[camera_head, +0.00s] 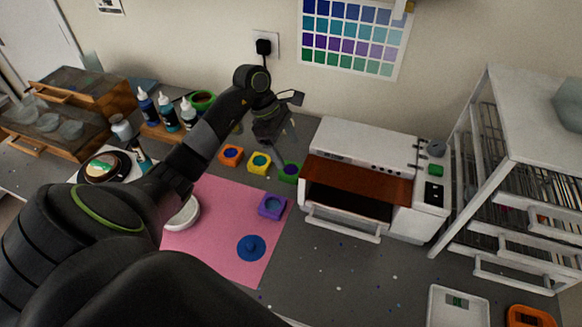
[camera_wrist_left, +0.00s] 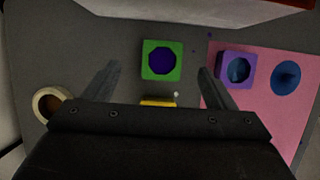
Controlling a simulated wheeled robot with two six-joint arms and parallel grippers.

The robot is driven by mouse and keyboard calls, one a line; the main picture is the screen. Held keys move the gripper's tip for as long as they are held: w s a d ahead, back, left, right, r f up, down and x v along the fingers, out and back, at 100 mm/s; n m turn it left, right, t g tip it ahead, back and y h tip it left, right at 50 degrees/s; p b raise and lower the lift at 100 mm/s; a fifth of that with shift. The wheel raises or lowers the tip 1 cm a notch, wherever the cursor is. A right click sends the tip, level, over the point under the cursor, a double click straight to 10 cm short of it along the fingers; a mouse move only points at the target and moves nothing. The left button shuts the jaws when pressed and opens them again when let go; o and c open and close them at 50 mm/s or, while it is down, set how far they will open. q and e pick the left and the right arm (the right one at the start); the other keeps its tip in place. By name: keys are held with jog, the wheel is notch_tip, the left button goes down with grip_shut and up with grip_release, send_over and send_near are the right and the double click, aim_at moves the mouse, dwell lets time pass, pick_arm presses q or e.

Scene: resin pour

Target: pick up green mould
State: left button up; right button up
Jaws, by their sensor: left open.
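The green mould (camera_head: 290,172), a small square block with a dark blue-violet round centre, sits on the grey worktop, left of the white oven. In the left wrist view the green mould (camera_wrist_left: 147,73) shows ahead of my left gripper, in the gap between the two fingers. My left gripper (camera_head: 282,134) is open and empty, above and behind the moulds. Its fingers (camera_wrist_left: 158,70) do not appear to touch the mould; the exact height is hard to tell. My right gripper is not in view.
Yellow (camera_head: 259,162) and orange (camera_head: 231,155) moulds stand left of the green one. A purple mould (camera_head: 272,206) and blue disc (camera_head: 251,248) lie on the pink mat (camera_head: 222,252). The white oven (camera_head: 365,150) stands close on the right, bottles (camera_head: 168,115) at left.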

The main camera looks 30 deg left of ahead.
aim_at(295, 171)
pick_arm(q)
jog(key=shift+x, duration=0.8)
jog(key=shift+d+f+p, duration=0.15)
jog(key=shift+f+p, duration=0.3)
jog(key=shift+p, duration=0.15)
jog(key=p+x, duration=0.2)
jog(key=x, duration=0.1)
jog(key=shift+s+f, duration=0.15)
jog(key=shift+s, duration=0.05)
jog(key=shift+d+f, duration=0.15)
jog(key=shift+f, duration=0.5)
jog(key=shift+w, duration=0.1)
jog(key=c, duration=1.1)
jog(key=shift+o, duration=0.2)
jog(key=shift+r, duration=0.15)
notch_tip(295, 171, up, 10)
jog(key=b, duration=0.3)
